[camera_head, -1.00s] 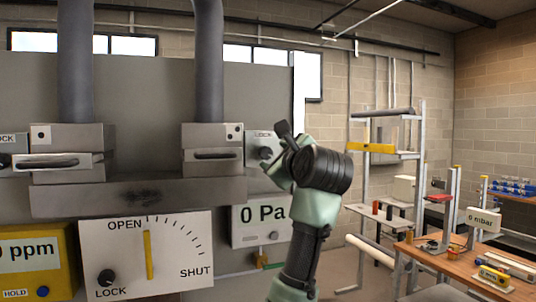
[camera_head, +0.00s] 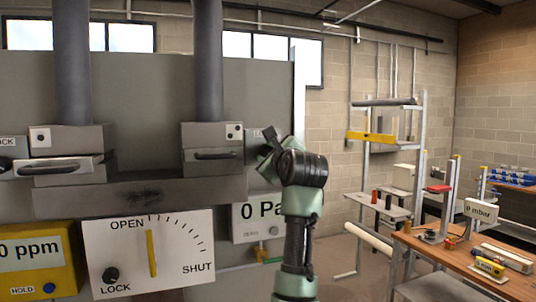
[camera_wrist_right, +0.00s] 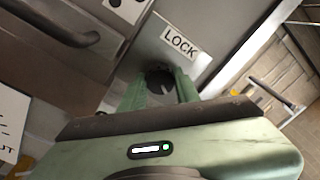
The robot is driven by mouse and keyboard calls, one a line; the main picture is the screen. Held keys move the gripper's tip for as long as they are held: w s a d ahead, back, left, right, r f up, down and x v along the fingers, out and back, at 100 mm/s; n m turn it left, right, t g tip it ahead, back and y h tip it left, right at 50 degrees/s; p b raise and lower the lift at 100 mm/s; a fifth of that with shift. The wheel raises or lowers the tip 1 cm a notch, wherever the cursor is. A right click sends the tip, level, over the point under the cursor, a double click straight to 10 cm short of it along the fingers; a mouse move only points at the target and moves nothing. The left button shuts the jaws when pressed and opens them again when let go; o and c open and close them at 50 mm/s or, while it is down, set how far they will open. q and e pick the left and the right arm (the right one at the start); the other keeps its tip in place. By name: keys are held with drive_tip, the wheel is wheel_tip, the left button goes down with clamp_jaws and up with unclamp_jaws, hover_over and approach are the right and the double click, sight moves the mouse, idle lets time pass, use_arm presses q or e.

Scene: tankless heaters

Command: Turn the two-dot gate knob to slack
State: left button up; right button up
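The two-dot gate (camera_head: 212,138) has two black dots on its right corner and a dark handle. Its knob sits on the grey plate to the right, hidden behind my right gripper (camera_head: 267,150) in the head view. In the right wrist view the dark round knob (camera_wrist_right: 160,78) with a pale mark is below the LOCK label (camera_wrist_right: 180,43). My right gripper (camera_wrist_right: 159,88) is open, one green finger on each side of the knob. I cannot tell whether the fingers touch it. My left gripper is not in view.
A one-dot gate (camera_head: 72,140) is at the left. Below are an OPEN/SHUT dial panel (camera_head: 185,265) with its own LOCK knob, a yellow ppm meter (camera_head: 65,270) and a Pa display (camera_head: 245,225). A cluttered workbench (camera_head: 440,255) stands at the right.

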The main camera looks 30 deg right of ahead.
drive_tip(key=shift+f+n, duration=0.1)
drive_tip(key=shift+n, duration=0.2)
clamp_jaws()
drive_tip(key=shift+w+f+n+t+y+b, duration=0.2)
drive_tip(key=shift+n+b, duration=0.45)
drive_tip(key=shift+n, duration=2.95)
drive_tip(key=shift+s+r+n+t+y+b, duration=0.2)
drive_tip(key=shift+n+b, duration=0.5)
drive_tip(key=shift+n, duration=2.9)
drive_tip(key=shift+w+f+n+t+y+b, duration=0.1)
drive_tip(key=shift+n+y+b, duration=0.4)
drive_tip(key=shift+n, duration=3.1)
drive_tip(key=o, duration=1)
unclamp_jaws()
drive_tip(key=shift+o, duration=0.5)
drive_tip(key=shift+r, duration=0.2)
